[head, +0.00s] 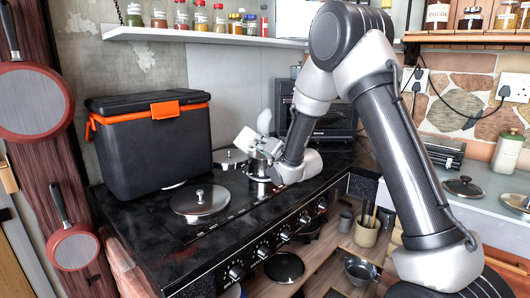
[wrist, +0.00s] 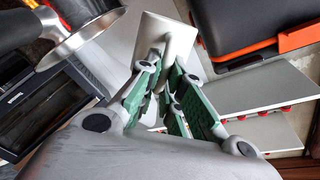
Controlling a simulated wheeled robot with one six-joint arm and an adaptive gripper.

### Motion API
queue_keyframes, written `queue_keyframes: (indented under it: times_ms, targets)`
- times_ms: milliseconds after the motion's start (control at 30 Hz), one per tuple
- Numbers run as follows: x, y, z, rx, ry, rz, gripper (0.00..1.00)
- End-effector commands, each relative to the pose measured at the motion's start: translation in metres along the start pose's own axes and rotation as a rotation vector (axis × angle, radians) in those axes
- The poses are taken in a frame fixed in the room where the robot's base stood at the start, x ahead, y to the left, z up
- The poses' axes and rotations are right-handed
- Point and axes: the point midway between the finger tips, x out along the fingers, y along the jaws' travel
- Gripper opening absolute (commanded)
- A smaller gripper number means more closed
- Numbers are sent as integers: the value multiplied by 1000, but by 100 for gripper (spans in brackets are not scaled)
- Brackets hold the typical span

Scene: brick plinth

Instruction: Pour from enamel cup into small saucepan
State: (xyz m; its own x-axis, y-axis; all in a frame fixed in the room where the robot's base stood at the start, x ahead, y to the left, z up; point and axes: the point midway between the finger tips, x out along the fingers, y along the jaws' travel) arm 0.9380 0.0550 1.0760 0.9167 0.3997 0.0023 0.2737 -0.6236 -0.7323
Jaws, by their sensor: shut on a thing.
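A pale enamel cup (wrist: 181,36) is in front of my gripper (wrist: 167,85) in the wrist view, its handle between the two green-padded fingers. In the head view the cup (head: 244,140) looks tilted above the stove, at the end of my gripper (head: 262,146). Its mouth and contents cannot be seen. A small metal saucepan (head: 257,170) stands on the stove just below the cup, partly hidden by my gripper and wrist. Its shiny side (wrist: 92,36) and a dark handle show at the top left of the wrist view. My gripper is shut on the cup.
A black cooler box with an orange latch (head: 152,140) stands left of the saucepan. A lidded pan (head: 199,201) is on the front left of the stove, another lid (head: 230,157) behind. A dark oven (head: 333,117) stands behind my wrist. A jar shelf (head: 190,36) runs above.

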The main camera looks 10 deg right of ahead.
Motion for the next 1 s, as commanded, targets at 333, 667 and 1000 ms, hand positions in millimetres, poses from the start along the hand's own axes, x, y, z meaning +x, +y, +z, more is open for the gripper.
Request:
queue_keyframes:
  times_ms: [333, 667, 1000]
  targets:
    - [0, -2, -3, 47, 2, -2, 0]
    - [0, -3, -5, 91, 2, -2, 0]
    - [0, -4, -6, 138, 2, -3, 0]
